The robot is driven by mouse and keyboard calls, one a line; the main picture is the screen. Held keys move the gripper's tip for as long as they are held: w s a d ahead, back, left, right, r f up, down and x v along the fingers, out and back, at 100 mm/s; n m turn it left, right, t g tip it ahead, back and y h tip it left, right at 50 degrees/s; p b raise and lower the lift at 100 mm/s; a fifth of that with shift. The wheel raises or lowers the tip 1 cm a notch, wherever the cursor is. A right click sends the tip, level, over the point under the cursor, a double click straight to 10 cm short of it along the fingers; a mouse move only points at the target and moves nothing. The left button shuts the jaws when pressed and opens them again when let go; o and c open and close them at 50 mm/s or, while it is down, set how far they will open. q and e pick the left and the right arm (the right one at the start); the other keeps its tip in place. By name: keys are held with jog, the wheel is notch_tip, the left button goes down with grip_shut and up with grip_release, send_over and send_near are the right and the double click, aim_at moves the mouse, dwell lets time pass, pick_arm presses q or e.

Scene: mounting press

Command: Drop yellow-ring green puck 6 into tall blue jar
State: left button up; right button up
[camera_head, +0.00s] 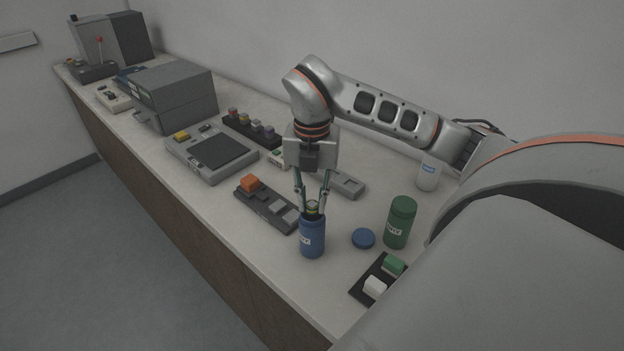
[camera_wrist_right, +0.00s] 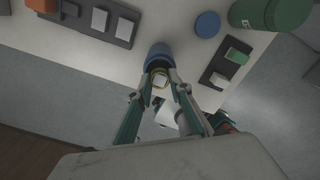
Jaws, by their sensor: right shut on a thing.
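The tall blue jar (camera_head: 312,239) stands upright and open near the front edge of the counter. My right gripper (camera_head: 313,207) points down over its mouth. It is shut on the green puck with the yellow ring (camera_head: 313,208), which sits at or just above the jar's rim. In the right wrist view the puck (camera_wrist_right: 159,79) shows a pale face and a yellow ring between the fingertips (camera_wrist_right: 159,84), with the blue jar (camera_wrist_right: 158,52) right behind it. I cannot tell how far the puck is inside the mouth.
A blue lid (camera_head: 363,238) lies right of the jar, beside a closed green jar (camera_head: 400,222). A black tray (camera_head: 362,291) with a green and a white block is at the front right. A dark rack (camera_head: 264,207) with an orange block stands left of the jar.

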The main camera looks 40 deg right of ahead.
aim_at(312, 205)
jog(key=shift+f, duration=0.2)
jog(key=o, duration=1)
jog(key=shift+o, duration=0.2)
jog(key=shift+r, duration=3.5)
